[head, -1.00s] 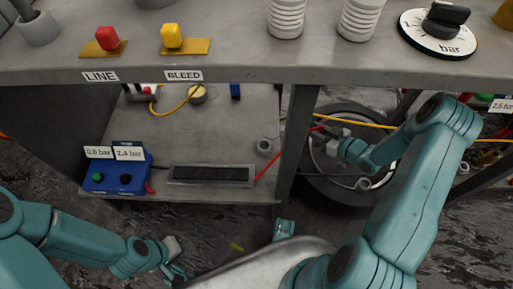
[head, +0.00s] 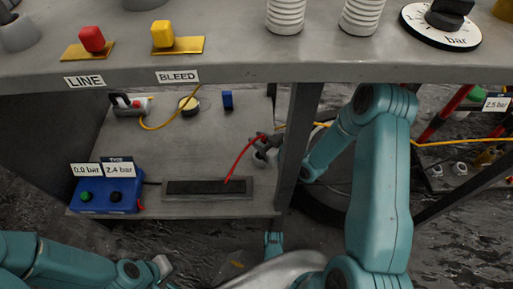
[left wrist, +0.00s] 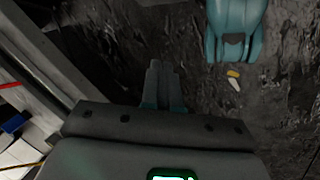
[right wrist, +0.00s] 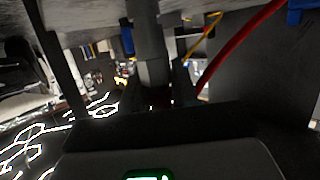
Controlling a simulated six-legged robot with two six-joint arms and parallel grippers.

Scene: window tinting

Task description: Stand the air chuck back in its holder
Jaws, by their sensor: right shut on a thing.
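My right gripper (head: 264,152) is shut at the right edge of the lower shelf, beside the table leg. It holds the air chuck (head: 262,138), at the end of a red hose (head: 238,158); the chuck is small and mostly covered by the fingers. The hose also shows in the right wrist view (right wrist: 238,45). The grey cup-shaped holder is hidden behind my right gripper in the head view. I cannot tell whether the chuck touches it. My left gripper (left wrist: 163,85) has its fingers together and empty, over the dark floor.
The lower shelf (head: 215,207) carries a blue gauge box (head: 105,197), a dark tray (head: 208,188), a yellow-hosed fitting (head: 188,104) and a small blue block (head: 227,99). The bench top (head: 230,55) overhangs it. A table leg (head: 297,135) stands close to my right arm.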

